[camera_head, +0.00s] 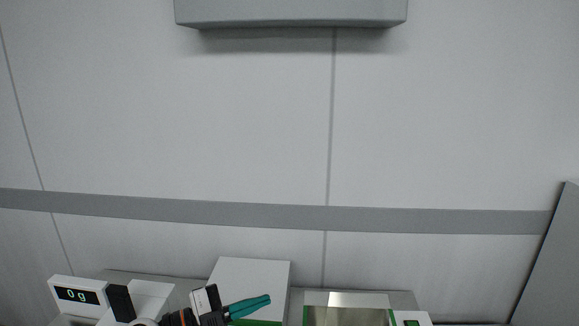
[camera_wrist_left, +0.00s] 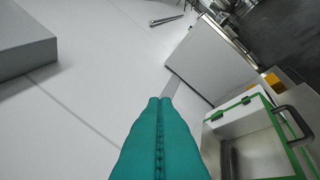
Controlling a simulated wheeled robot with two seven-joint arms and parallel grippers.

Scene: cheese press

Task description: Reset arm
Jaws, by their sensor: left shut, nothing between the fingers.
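My left gripper (camera_head: 268,299) comes in at the bottom of the head view, its teal fingers pointing right and closed together. It also fills the lower middle of the left wrist view (camera_wrist_left: 160,103), with the two fingers touching along a seam and nothing between them. It is in front of a white box-shaped block (camera_head: 250,275). My right gripper is in neither view.
A scale display (camera_head: 77,294) reading 0 g stands at lower left. A metal-walled machine with green edges (camera_head: 348,316) is right of the gripper; a green-edged box with a dark handle (camera_wrist_left: 245,150) shows in the wrist view. A grey wall unit (camera_head: 290,12) hangs above.

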